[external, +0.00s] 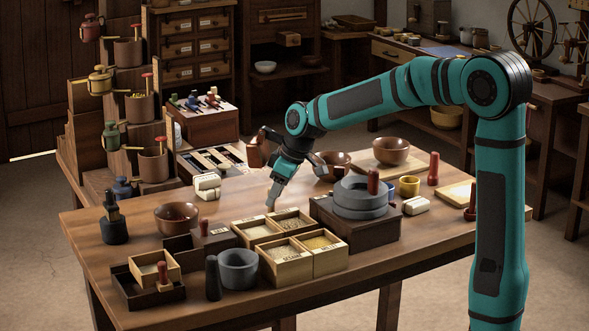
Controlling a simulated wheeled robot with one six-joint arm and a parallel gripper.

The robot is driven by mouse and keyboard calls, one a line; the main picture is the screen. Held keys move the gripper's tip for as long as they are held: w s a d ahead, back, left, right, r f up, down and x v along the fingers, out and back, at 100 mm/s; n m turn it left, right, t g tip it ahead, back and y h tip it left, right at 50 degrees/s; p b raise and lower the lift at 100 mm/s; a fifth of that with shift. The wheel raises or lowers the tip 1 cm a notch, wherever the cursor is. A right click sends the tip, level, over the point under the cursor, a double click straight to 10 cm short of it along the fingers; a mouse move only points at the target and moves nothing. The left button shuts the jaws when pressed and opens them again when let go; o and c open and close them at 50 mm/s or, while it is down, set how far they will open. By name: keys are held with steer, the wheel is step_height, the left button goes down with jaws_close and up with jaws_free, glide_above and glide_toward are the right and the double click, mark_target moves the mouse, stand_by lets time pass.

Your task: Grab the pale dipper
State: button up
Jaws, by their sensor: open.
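My gripper (273,197) points down over the back left of the wooden table (390,262), just above the back edge of the grain boxes. Its fingers look grey with a pale tip and are seen nearly edge-on, so the gap between them is hard to see. I cannot make out any thing held in it. I cannot pick out a pale dipper with certainty. Pale wooden grain boxes (298,270) stand in a cluster below and in front of the gripper, with labels on their front edges.
A grey quern (360,197) on a dark block stands right of the boxes. A grey mortar (238,270), a dark pestle (212,279) and a brown bowl (176,216) stand left. Another brown bowl (391,150) is behind. A stepped shelf (90,130) with several pots rises at left.

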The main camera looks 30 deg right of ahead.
steer(key=shift+w+x, duration=0.1)
steer(key=shift+x, duration=1.2)
steer(key=shift+w+x, duration=0.15)
steer(key=shift+x, duration=1.2)
steer(key=shift+d, duration=0.1)
jaws_close()
